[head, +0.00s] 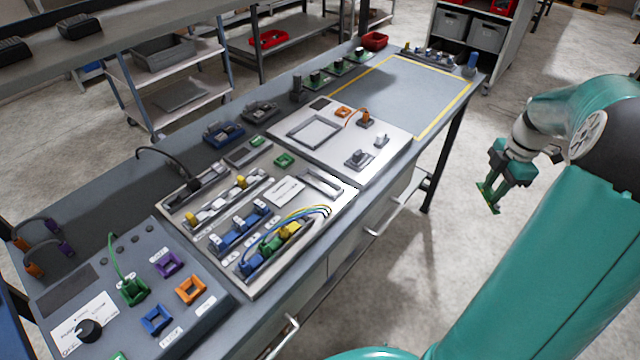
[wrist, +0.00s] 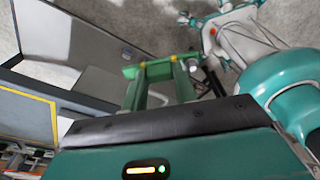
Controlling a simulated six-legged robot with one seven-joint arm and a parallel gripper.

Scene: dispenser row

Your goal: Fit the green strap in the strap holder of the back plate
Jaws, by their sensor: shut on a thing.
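My gripper (head: 489,190) hangs over the open floor to the right of the bench in the head view. It is shut on a small green piece with yellowish parts, which I take for the green strap (head: 486,197). In the wrist view the green strap (wrist: 150,68) lies across the fingertips, partly hidden by the fingers. The back plate (head: 392,140) is the pale plate farther along the bench, well left of my gripper. It carries a rectangular frame, an orange part and small grey fittings. I cannot tell which fitting is the strap holder.
The bench (head: 420,85) has a yellow-outlined area at its far end. A metal plate (head: 335,207) with coloured connectors and cables and a grey socket panel (head: 205,325) lie nearer. Shelves with bins stand behind. The floor around my gripper is clear.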

